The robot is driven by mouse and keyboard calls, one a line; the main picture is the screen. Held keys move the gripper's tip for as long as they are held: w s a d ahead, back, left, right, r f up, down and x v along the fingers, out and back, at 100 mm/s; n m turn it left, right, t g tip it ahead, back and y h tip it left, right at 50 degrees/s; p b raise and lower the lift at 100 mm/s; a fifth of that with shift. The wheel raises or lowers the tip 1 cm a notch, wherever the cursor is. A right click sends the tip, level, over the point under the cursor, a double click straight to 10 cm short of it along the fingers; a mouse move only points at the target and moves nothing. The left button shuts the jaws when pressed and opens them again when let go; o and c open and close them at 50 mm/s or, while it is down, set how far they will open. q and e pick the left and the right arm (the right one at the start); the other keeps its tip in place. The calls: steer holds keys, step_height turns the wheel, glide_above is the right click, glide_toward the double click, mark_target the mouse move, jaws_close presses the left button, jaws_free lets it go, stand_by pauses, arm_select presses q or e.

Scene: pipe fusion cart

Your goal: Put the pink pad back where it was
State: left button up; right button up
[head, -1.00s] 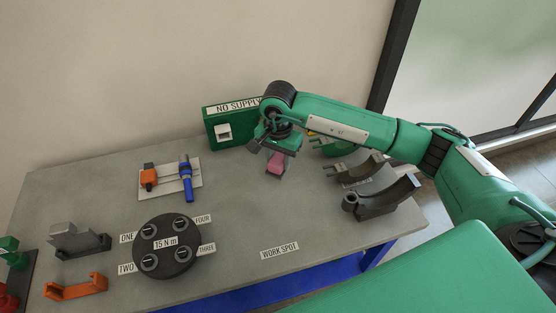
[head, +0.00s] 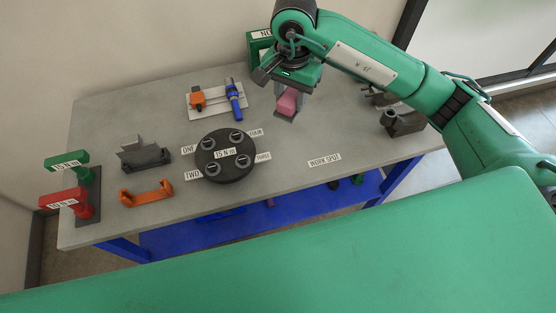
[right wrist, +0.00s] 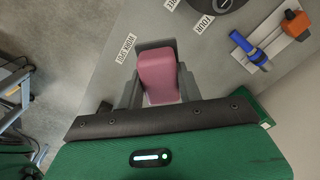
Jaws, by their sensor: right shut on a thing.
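My right gripper (head: 286,106) is shut on the pink pad (head: 290,99). It holds the pad above the grey bench top, right of the blue tool and behind the WORK SPOT label (head: 325,160). In the right wrist view the pink pad (right wrist: 158,76) sits between the two grey fingers of my right gripper (right wrist: 158,70). The bench surface shows beyond it. My left gripper is not in view.
A black disc (head: 225,166) marked 15 N·m has several numbered spots. A blue tool and orange block lie on a white plate (head: 206,108). A grey block (head: 147,156), orange bracket (head: 146,193) and curved grey parts (head: 403,122) stand around.

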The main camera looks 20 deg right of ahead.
step_height(320, 180, down, 15)
steer(key=p, duration=0.4)
steer(key=shift+s+r+p, duration=0.1)
steer(key=shift+p, duration=0.3)
step_height(320, 180, down, 5)
steer(key=shift+r+p, duration=0.15)
steer(key=shift+p, duration=0.55)
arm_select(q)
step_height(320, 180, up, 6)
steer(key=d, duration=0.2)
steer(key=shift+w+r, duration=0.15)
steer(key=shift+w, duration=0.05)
arm_select(e)
steer(key=shift+f, duration=0.2)
steer(key=shift+f+b, duration=0.2)
steer(key=shift+b, duration=0.1)
steer(key=o, duration=1)
steer(key=shift+r, duration=0.1)
steer(key=shift+o, duration=0.2)
